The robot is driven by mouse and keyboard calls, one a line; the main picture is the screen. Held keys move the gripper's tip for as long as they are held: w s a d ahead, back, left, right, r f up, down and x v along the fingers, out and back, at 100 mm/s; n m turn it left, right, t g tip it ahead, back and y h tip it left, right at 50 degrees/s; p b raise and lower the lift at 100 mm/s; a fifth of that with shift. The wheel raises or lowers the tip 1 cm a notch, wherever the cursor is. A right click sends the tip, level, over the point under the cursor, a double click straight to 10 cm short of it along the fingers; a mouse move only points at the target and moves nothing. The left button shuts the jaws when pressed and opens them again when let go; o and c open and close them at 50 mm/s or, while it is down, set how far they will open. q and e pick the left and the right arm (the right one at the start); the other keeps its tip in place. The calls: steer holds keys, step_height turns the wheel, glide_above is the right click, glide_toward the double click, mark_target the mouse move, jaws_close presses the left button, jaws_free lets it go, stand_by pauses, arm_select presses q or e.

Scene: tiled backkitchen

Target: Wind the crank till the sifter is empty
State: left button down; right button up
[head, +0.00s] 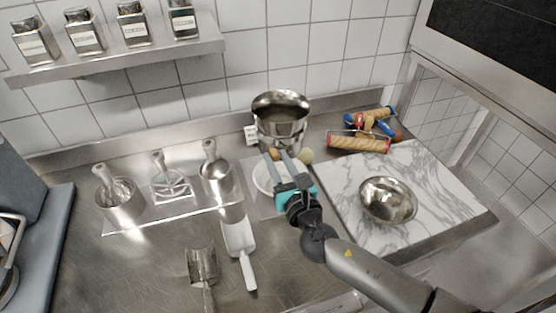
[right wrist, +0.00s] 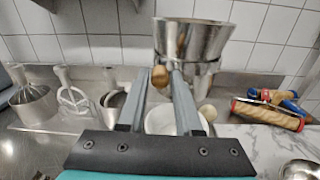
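My right gripper (head: 277,156) reaches up to the front of the sifter. A second wooden ball (head: 306,156) shows to the right of the fingers. The crank's arm is mostly hidden. My left gripper is out of view.
Metal canisters with utensils (head: 121,200) stand on the left. A white scoop (head: 239,240) and a metal scoop (head: 202,265) lie in front. A spice shelf (head: 120,57) hangs above.

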jaws_close()
steer(key=shift+r, duration=0.1)
stand_by(0.3)
